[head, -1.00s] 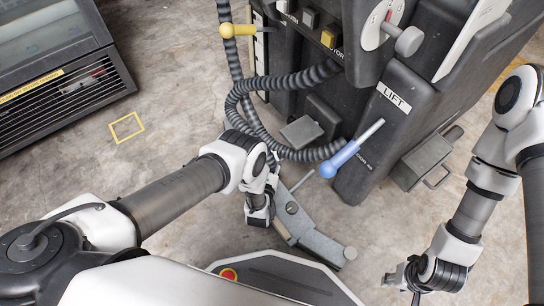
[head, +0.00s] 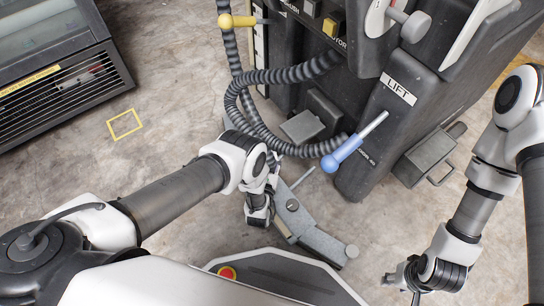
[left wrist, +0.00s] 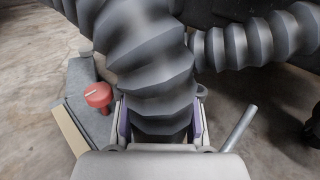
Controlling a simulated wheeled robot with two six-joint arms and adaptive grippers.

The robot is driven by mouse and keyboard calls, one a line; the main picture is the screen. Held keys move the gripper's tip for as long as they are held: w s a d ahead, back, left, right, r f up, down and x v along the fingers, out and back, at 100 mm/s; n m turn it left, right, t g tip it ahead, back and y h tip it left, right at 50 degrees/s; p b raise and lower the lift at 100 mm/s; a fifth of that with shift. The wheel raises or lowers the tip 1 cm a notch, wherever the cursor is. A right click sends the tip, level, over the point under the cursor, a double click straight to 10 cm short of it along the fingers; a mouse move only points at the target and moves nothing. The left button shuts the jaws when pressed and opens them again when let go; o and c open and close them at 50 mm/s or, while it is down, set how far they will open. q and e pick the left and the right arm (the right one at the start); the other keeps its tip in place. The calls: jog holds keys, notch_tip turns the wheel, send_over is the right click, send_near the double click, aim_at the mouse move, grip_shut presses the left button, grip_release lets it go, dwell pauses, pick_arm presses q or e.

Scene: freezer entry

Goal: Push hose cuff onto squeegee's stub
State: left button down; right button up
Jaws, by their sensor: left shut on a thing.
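The ribbed dark grey hose (head: 290,76) loops down in front of the machine to my left gripper (head: 258,212). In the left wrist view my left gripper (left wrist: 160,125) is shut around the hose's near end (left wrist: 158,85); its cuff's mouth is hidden. The grey, bent squeegee (head: 318,240) lies low beside that gripper, and part of it shows in the left wrist view (left wrist: 85,125) with a red knob (left wrist: 98,95). I cannot make out the stub for certain, nor whether hose and stub touch. My right gripper (head: 402,284) looks open and empty, apart at the right.
The dark machine with a LIFT label (head: 398,88) stands close ahead. Its blue-handled lever (head: 342,154) and grey pedals (head: 302,126) jut out near the hose. A vented cabinet (head: 60,90) stands left, with open floor between.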

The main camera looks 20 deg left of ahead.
pick_arm(q)
jog(key=shift+f+b, duration=0.75)
jog(key=shift+f, duration=0.15)
jog(key=c, duration=0.7)
grip_release()
jog(key=shift+r, duration=0.1)
jog(key=s, duration=0.7)
jog(key=shift+s+d, duration=0.25)
jog(key=shift+d, duration=0.15)
